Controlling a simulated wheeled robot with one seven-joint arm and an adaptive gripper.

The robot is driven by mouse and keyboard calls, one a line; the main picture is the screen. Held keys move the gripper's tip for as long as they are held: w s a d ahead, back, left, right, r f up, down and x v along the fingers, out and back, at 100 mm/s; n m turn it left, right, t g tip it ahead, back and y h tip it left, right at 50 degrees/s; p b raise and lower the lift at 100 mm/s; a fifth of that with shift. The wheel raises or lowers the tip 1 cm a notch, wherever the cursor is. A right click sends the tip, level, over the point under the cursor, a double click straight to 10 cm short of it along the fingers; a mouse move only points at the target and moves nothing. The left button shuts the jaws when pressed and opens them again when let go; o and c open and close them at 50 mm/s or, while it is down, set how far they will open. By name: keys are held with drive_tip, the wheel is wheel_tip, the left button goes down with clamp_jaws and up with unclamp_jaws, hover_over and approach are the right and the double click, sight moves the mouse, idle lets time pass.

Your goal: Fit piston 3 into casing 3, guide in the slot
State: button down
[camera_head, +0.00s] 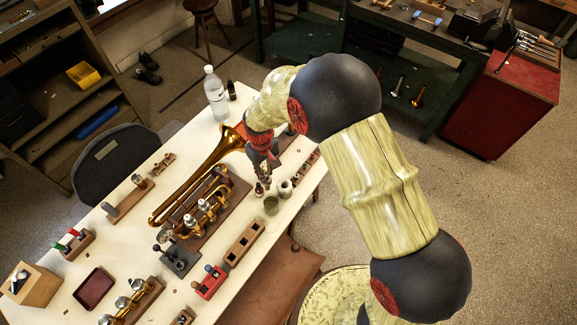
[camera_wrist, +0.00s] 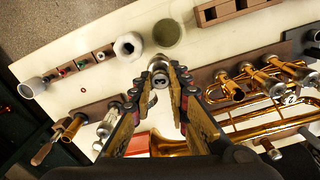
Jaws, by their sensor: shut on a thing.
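My gripper (camera_head: 262,160) is above the far right part of the white bench, beside the trumpet. In the wrist view its two fingers (camera_wrist: 160,95) are shut on a small silvery piston (camera_wrist: 159,77), seen nearly end-on. The fingers hide much of it, and I cannot read its number or see its guide. The brass trumpet (camera_head: 205,180) lies on a wooden board (camera_head: 236,200), with its upright valve casings (camera_head: 203,205) near the middle. In the wrist view the casings (camera_wrist: 276,88) are to the right of the piston, apart from it. I cannot tell which is casing 3.
An olive jar (camera_head: 271,205) and a white hexagonal piece (camera_head: 285,188) stand close by. A wooden block (camera_head: 244,243), a red block (camera_head: 209,283) and a grey stand (camera_head: 180,258) are nearer the front. A clear bottle (camera_head: 215,95) stands at the far edge.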

drive_tip(key=s+a+r+n+p, duration=0.1)
drive_tip(key=a+r+n+p, duration=0.2)
drive_tip(key=a+n, duration=0.6)
drive_tip(key=s+a+r+n+p, duration=0.1)
drive_tip(key=a+r+n+p, duration=0.2)
drive_tip(key=a+n, duration=0.6)
drive_tip(key=r+n, duration=0.1)
drive_tip(key=n, duration=0.2)
drive_tip(key=shift+s+r, duration=0.25)
drive_tip(key=shift+r, duration=0.05)
drive_tip(key=shift+f+b, duration=0.45)
drive_tip(key=shift+f, duration=1.35)
drive_tip(key=shift+b, duration=0.4)
drive_tip(key=shift+f, duration=0.15)
